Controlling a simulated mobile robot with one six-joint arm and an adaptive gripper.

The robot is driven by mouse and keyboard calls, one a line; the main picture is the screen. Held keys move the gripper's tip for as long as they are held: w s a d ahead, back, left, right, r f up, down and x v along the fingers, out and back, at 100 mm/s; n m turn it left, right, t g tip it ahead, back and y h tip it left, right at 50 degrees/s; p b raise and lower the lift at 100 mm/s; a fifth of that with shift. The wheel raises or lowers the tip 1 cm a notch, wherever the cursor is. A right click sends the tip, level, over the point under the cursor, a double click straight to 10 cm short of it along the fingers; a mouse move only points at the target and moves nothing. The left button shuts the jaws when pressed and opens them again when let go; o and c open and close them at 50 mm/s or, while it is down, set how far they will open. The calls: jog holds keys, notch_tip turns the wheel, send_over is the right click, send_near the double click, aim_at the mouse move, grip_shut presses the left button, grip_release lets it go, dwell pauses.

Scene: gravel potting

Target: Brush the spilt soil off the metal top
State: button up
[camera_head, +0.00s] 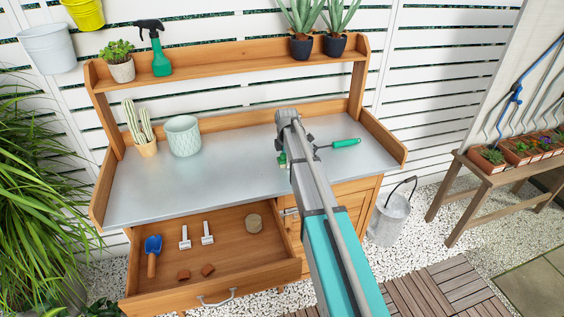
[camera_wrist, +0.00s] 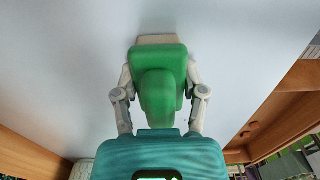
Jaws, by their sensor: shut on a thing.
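The metal top (camera_head: 240,165) is a pale grey sheet on the wooden potting bench. My gripper (camera_wrist: 160,82) is shut on a green brush (camera_wrist: 158,57), with one finger on each side of it. The brush's pale bristle edge (camera_wrist: 160,40) is at its far end, over the metal top. I cannot tell whether the bristles touch the surface. In the head view my arm hides most of the gripper, and only a bit of green (camera_head: 282,158) shows beside it. I see no spilt soil on the visible parts of the top; some may be hidden behind my arm.
A green-handled tool (camera_head: 345,143) lies right of my arm. A patterned pot (camera_head: 183,136) and a potted cactus (camera_head: 141,130) stand on the left. A bucket (camera_head: 389,218) stands right.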

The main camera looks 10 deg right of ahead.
jog(key=shift+d, duration=0.45)
jog(key=shift+r, duration=0.15)
jog(key=shift+r+p, duration=2.95)
jog(key=shift+p, duration=0.1)
jog(key=shift+r+p, duration=1.5)
